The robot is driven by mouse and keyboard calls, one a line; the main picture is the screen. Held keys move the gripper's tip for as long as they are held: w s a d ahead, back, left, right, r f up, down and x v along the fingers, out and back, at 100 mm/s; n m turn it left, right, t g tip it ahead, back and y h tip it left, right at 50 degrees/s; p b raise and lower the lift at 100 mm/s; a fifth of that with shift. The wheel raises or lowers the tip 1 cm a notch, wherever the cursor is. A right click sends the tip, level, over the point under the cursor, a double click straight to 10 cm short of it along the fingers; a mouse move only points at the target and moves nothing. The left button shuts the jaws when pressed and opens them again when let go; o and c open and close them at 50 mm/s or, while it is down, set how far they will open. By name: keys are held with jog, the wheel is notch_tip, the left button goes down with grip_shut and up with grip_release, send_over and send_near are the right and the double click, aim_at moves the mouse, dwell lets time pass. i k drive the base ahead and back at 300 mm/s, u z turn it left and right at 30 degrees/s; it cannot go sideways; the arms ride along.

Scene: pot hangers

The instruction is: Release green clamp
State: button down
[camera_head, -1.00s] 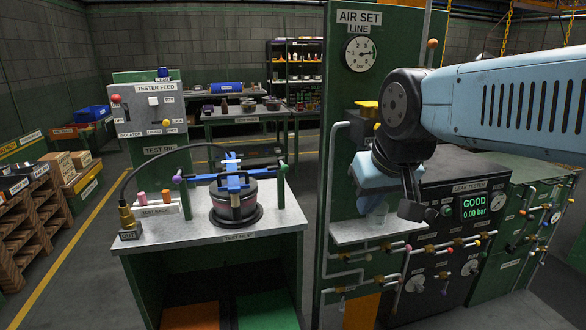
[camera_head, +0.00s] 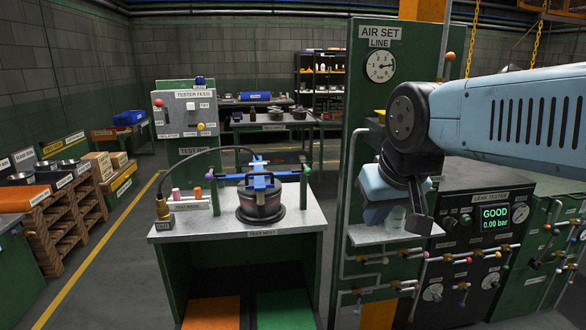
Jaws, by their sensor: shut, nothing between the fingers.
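A pot (camera_head: 261,203) sits on the test nest bench (camera_head: 180,232), with a blue clamp bar (camera_head: 262,179) across its top. A green post (camera_head: 214,192) with a small purple knob stands at the left end of the bar, and another green post (camera_head: 304,190) with a small knob stands at the right end. My gripper (camera_head: 420,222) is at the right, in front of the air set panel, pointing down and away from the clamp. It is shut and empty; its fingers are partly hidden by my wrist.
A hose runs from a brass fitting (camera_head: 162,208) over the bench to the clamp. The green air set panel (camera_head: 365,100) stands between the bench and the leak tester (camera_head: 480,195), which reads GOOD, 0.00 bar. Shelves with crates (camera_head: 70,215) are left; the floor between is clear.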

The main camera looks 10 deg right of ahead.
aim_at(306, 171)
jog(key=i, duration=0.85)
jog(key=z, duration=0.1)
jog(key=k, duration=0.5)
jog(key=u, duration=0.65)
jog(key=i, duration=0.6)
jog(key=z, duration=0.5)
